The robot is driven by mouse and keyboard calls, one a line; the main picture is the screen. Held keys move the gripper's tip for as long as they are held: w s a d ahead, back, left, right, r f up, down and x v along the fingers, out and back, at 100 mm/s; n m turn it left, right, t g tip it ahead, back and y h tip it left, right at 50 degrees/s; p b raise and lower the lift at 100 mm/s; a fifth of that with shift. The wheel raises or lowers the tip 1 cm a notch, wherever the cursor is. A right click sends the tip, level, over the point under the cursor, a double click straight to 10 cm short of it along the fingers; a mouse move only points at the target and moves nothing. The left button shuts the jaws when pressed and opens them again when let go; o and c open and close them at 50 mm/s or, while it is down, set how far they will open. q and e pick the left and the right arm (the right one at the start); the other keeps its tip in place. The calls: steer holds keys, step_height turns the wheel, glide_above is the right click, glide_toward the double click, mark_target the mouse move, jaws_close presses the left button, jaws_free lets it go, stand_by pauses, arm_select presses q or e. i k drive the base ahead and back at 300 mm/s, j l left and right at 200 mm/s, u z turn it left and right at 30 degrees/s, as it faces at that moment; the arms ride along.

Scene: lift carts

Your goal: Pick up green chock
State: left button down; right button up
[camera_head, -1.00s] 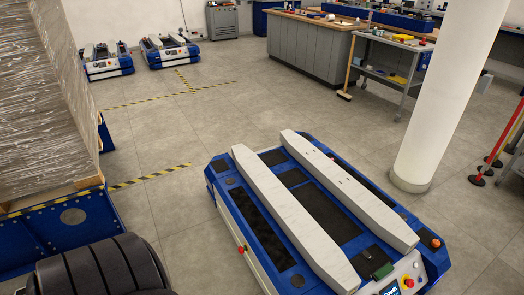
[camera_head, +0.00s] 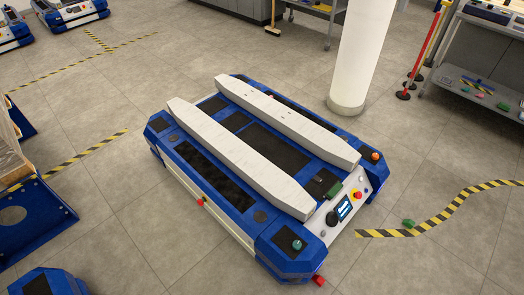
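A small green block (camera_head: 408,223), which looks like a chock, lies on the floor to the right of the lift cart (camera_head: 262,217), beside a yellow-and-black floor stripe. A second small green piece (camera_head: 334,190) sits on the cart's top near its control panel. It is too small to tell whether it is also a chock. Neither of my grippers is in view.
The blue cart with two white rails fills the middle. A white column (camera_head: 362,55) stands behind it. A shelf trolley (camera_head: 478,62) and red posts (camera_head: 427,45) are at the upper right. Floor around the green block is clear.

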mark_target(409, 224)
steer(key=k+l, duration=0.35)
steer(key=l, duration=0.15)
steer(key=k+l, duration=0.35)
steer(key=l, duration=0.15)
steer(key=k+l, duration=0.35)
steer(key=l, duration=0.15)
